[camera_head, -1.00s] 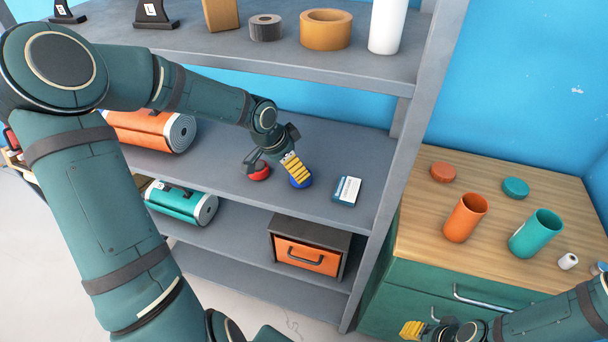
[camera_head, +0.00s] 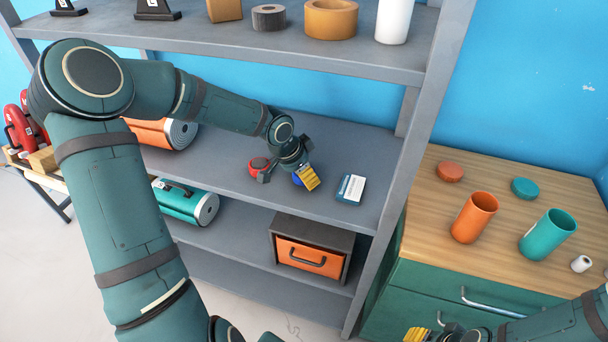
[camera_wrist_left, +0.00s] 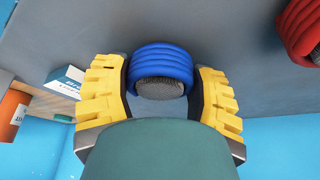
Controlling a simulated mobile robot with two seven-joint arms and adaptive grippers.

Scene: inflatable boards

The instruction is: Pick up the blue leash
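The blue leash (camera_wrist_left: 161,62) is a coiled blue bundle with a dark grey part at its middle. In the left wrist view it lies on the grey shelf between the two yellow fingers of my left gripper (camera_wrist_left: 160,88), which are spread apart on either side of it. I cannot tell whether the fingers touch it. In the head view my left gripper (camera_head: 288,174) covers most of the blue leash (camera_head: 297,180). My right gripper (camera_head: 432,335) is at the bottom edge, partly cut off, with one yellow finger pad showing.
A red coil (camera_head: 258,165) lies just left of the blue leash, and it also shows in the left wrist view (camera_wrist_left: 301,28). A small white and blue box (camera_head: 350,188) lies to the right. An upper shelf (camera_head: 250,45) hangs above, and a shelf post (camera_head: 402,170) stands right.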

